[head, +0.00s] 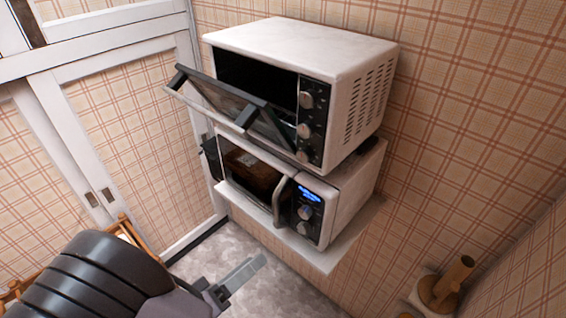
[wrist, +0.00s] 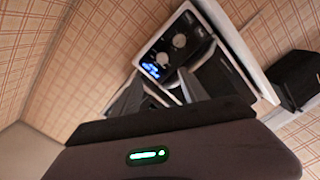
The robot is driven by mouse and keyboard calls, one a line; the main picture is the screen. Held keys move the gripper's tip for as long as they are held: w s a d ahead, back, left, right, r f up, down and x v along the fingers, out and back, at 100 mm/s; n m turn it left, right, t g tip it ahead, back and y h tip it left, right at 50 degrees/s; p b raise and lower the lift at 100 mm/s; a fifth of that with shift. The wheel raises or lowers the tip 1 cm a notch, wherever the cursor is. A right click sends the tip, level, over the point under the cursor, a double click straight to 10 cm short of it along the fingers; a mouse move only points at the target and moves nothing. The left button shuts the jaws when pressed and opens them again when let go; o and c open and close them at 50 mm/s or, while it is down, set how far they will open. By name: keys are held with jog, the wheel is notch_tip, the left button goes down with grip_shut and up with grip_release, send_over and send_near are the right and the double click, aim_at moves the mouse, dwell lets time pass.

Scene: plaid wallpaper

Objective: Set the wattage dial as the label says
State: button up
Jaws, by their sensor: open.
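The lower white microwave (head: 345,205) has a dark control panel with a lit blue display (head: 309,194). Below the display are an upper round dial (head: 305,212) and a lower one (head: 303,228); their marks are too small to read, and I cannot tell which is the wattage dial. A brown package (head: 250,175) with a small pale label (head: 247,160) shows behind the door window; its text is unreadable. My gripper (head: 243,275) is open and empty, below and in front of the microwave, apart from it. In the wrist view, its fingers (wrist: 160,95) point towards the panel and dials (wrist: 180,40).
A white toaster oven (head: 305,50) with several knobs stands above, its glass door (head: 230,105) tilted open over the microwave's front. The microwave rests on a white shelf (head: 275,235). A wooden peg on a white base (head: 450,285) is at lower right. White-framed sliding doors are left.

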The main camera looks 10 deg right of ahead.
aim_at(303, 215)
jog(key=shift+t, duration=0.3)
jog(key=x, duration=1.7)
jog(key=shift+w+a+f, duration=0.1)
jog(key=shift+w+f, duration=0.05)
jog(key=shift+f, duration=0.15)
grip_shut()
